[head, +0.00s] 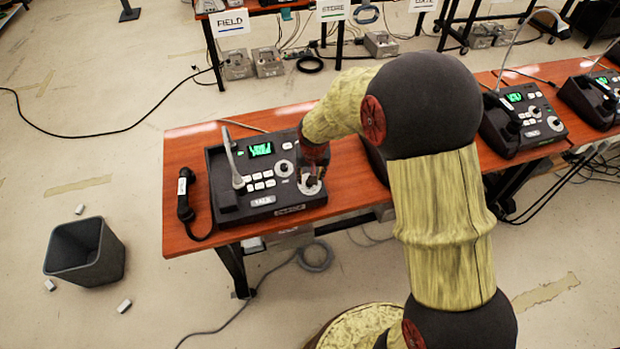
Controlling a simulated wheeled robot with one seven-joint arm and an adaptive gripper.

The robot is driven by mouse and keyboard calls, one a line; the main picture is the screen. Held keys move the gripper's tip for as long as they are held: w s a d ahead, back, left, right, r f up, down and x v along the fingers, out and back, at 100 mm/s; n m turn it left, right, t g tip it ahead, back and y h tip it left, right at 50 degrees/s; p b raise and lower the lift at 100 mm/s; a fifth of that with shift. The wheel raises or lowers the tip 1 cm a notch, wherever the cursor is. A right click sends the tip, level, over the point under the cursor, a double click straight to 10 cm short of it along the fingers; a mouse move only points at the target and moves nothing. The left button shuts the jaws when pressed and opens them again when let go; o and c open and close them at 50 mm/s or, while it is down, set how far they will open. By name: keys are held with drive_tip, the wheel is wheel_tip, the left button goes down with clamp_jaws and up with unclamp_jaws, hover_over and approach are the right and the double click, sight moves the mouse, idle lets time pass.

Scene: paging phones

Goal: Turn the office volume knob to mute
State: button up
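A dark paging phone console (230,170) sits on the near end of the wooden table. It has a lit green display (260,149), white buttons, a gooseneck microphone and a front label too small to read surely. Another knob (309,187) is at the lower right corner, partly covered by my gripper (313,178). My gripper points down with its fingertips at this corner knob. Whether the fingers are closed on it or only around it is not clear. The knob's markings are too small to read.
A black handset (184,195) lies left of the console on the table (180,145). More consoles (522,120) stand to the right, partly behind my arm. A grey bin (85,252) and small white scraps are on the floor. Signs reading FIELD and STORE hang behind.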

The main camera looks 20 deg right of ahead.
drive_tip(key=v, duration=0.8)
drive_tip(key=s+r+n+t, duration=0.1)
drive_tip(key=s+r, duration=0.8)
drive_tip(key=s, duration=0.4)
drive_tip(key=s+r+n+t, duration=0.1)
drive_tip(key=s+r, duration=0.8)
drive_tip(key=s, duration=0.5)
drive_tip(key=shift+d+r+n, duration=0.15)
drive_tip(key=shift+d+n, duration=0.15)
drive_tip(key=shift+n, duration=0.1)
